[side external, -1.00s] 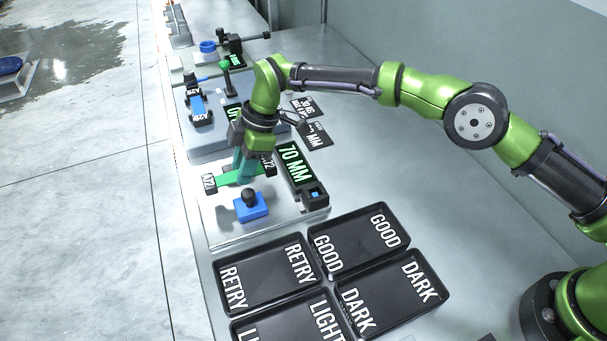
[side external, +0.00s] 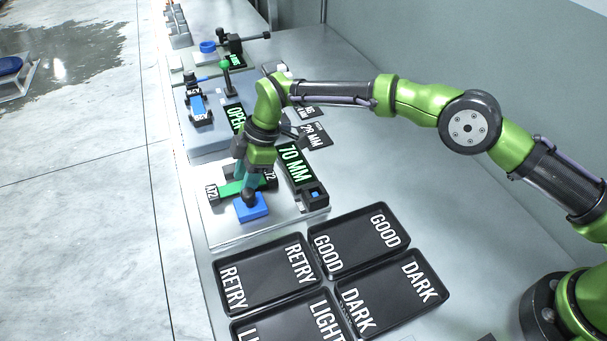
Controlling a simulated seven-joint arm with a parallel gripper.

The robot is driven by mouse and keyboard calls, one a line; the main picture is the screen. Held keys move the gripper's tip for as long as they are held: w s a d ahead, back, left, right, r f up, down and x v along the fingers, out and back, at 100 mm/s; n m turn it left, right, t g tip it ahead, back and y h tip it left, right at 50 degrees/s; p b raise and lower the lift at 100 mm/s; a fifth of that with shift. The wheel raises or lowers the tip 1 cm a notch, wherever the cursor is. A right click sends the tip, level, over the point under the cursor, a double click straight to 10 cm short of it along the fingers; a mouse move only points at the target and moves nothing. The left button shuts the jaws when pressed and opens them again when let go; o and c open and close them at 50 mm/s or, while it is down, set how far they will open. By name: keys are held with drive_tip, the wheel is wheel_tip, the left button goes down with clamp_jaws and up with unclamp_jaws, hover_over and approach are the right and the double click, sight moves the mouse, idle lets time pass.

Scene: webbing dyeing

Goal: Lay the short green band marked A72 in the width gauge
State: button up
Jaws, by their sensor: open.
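The short green band (side external: 229,189) lies flat across the white width gauge plate (side external: 222,231). Its black end tags show white lettering, the left one (side external: 212,193) reading like A72. A blue block (side external: 252,209) with a dark knob sits on the gauge just in front of the band. My gripper (side external: 246,188) is open and low over the band and the knob, hiding part of both. I cannot tell whether the fingers touch the knob.
Black trays marked RETRY (side external: 232,291), GOOD (side external: 349,254), DARK (side external: 384,309) and LIGHT stand in front of the gauge. Behind it are a station with an OPEN display (side external: 236,118), a blue band with black tags (side external: 197,104) and dark cards (side external: 315,136).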

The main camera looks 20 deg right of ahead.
drive_tip(key=s+d+r+m+t, duration=0.1)
drive_tip(key=d+r+m, duration=0.1)
drive_tip(key=d+r, duration=0.6)
drive_tip(key=s+d+r+m+t, duration=0.15)
drive_tip(key=d+r, duration=0.25)
drive_tip(key=r, duration=0.8)
drive_tip(key=s+d+r+m+t+h, duration=0.1)
drive_tip(key=s+d+r+m, duration=0.5)
drive_tip(key=d, duration=0.4)
drive_tip(key=s+d+f+m+t+h, duration=0.1)
drive_tip(key=s+d+f+m+t, duration=0.2)
drive_tip(key=s+d+m, duration=0.9)
drive_tip(key=s+d, duration=0.3)
drive_tip(key=s, duration=0.3)
drive_tip(key=shift+s+d+m+t, duration=0.25)
drive_tip(key=shift+d+m+t, duration=0.1)
drive_tip(key=shift+d, duration=0.05)
